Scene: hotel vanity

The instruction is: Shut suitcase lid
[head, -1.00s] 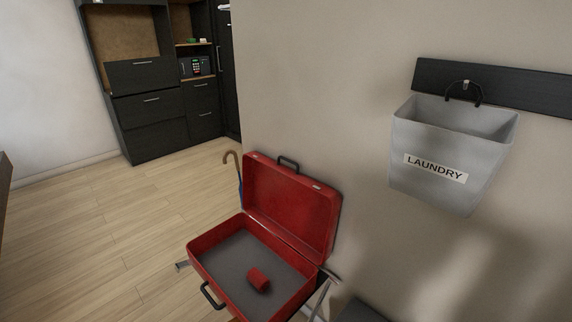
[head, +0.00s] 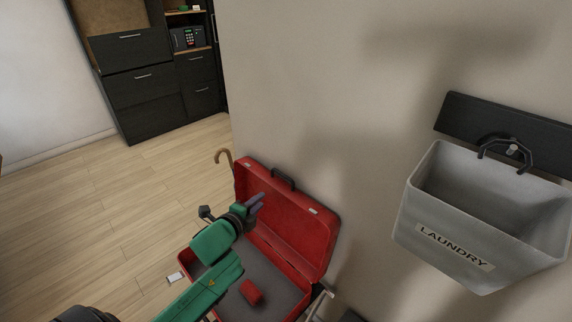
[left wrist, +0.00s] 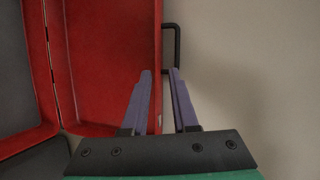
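A red suitcase stands open by the wall, its lid (head: 300,222) raised and leaning back toward the wall. Its grey-lined base (head: 272,270) holds a small red object (head: 251,292). The lid's black handle (head: 283,179) is on its top edge. My left gripper (head: 257,201) is in front of the lid's inner face near its upper left part. In the left wrist view the purple fingers (left wrist: 158,90) are apart, with the lid edge (left wrist: 152,50) and handle (left wrist: 178,48) just beyond them. I cannot tell whether they touch the lid. My right gripper is not in view.
A grey laundry bin (head: 480,215) hangs on the wall at right. A cane (head: 226,160) stands behind the suitcase's left side. Dark cabinets (head: 150,80) with a safe stand at the back left. Wooden floor (head: 90,220) is free at left.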

